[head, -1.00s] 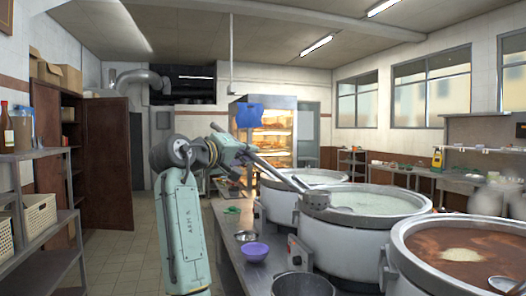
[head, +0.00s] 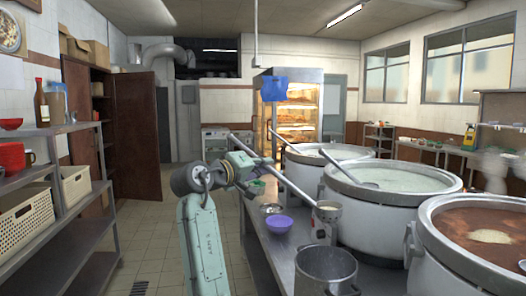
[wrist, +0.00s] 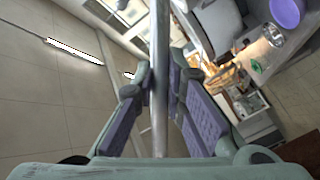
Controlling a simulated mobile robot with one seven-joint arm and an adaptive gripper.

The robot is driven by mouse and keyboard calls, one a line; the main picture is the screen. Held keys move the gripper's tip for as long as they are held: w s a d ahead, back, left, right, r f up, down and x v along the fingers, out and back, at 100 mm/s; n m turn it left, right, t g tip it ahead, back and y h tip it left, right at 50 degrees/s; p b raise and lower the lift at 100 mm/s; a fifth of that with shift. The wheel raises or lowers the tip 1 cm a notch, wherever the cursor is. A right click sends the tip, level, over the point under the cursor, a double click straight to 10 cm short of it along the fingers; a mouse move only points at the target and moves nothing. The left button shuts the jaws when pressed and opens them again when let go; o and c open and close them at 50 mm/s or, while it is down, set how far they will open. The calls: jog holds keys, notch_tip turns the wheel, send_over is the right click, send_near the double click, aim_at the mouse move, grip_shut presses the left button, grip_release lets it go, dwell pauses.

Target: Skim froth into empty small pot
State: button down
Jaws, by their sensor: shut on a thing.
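My gripper (head: 244,166) is shut on the long metal handle of a ladle (head: 300,193); the handle also runs between the purple finger pads of my gripper (wrist: 160,85) in the wrist view. The ladle's cup (head: 328,210) is upright, with something pale inside, and appears left of the middle stockpot's wall, above and behind the small pot. The small metal pot (head: 325,285) stands on the counter and looks empty. The right stockpot (head: 440,262) holds reddish-brown broth with a pale froth patch (head: 491,237).
The middle stockpot (head: 343,207) and far stockpot (head: 297,172) hold pale congee. Another ladle (head: 352,177) rests in the middle one. A purple bowl (head: 278,224) and metal bowl (head: 271,208) sit on the counter (head: 262,252). A shelf (head: 62,215) stands left; floor between is clear.

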notch_tip(320, 180, down, 13)
jog(key=b, duration=0.8)
jog(key=shift+b, duration=0.3)
jog(key=shift+s+r+p, duration=0.1)
jog(key=shift+r+p, duration=0.15)
jog(key=shift+p, duration=0.15)
jog(key=y+p, duration=0.1)
jog(key=n+y+p, duration=0.1)
jog(key=p, duration=0.1)
jog(key=n+y+p, duration=0.1)
jog(key=shift+s+d+g+p, duration=0.15)
jog(key=shift+s+g+p, duration=0.15)
jog(key=shift+g, duration=0.1)
jog(key=shift+f+n, duration=0.1)
jog(key=shift+n, duration=0.2)
jog(key=shift+y+p, duration=0.4)
jog(key=shift+p, duration=0.05)
